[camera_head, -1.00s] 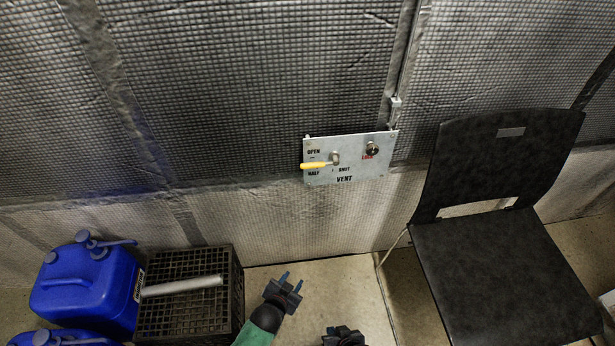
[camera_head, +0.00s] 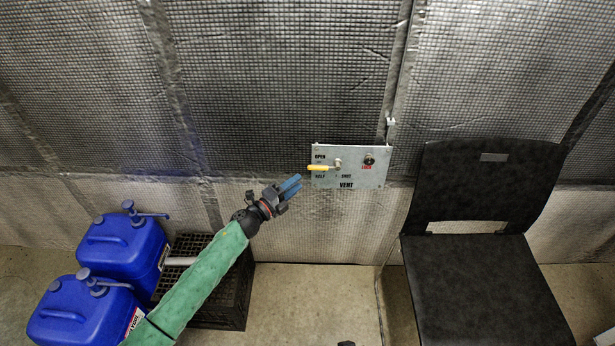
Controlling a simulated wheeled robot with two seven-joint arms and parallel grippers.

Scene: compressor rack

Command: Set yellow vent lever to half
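The yellow vent lever (camera_head: 320,167) is on a grey panel (camera_head: 360,181) on the quilted wall. Its handle points left from a round pivot, between the OPEN label above and the HALF label below. SHUT is printed below the pivot, to the right of HALF. My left gripper (camera_head: 291,186) is just left of and a little below the handle tip in the picture, apart from it. Its blue fingers look close together, and I cannot tell if there is a gap. Only a dark scrap of my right gripper (camera_head: 346,343) shows at the bottom edge.
A dark knob (camera_head: 369,160) with a red label is on the panel's right. A black chair (camera_head: 480,280) stands at right. Blue jerrycans (camera_head: 122,246) and a black crate (camera_head: 238,300) are at lower left. The floor (camera_head: 310,300) below the panel is clear.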

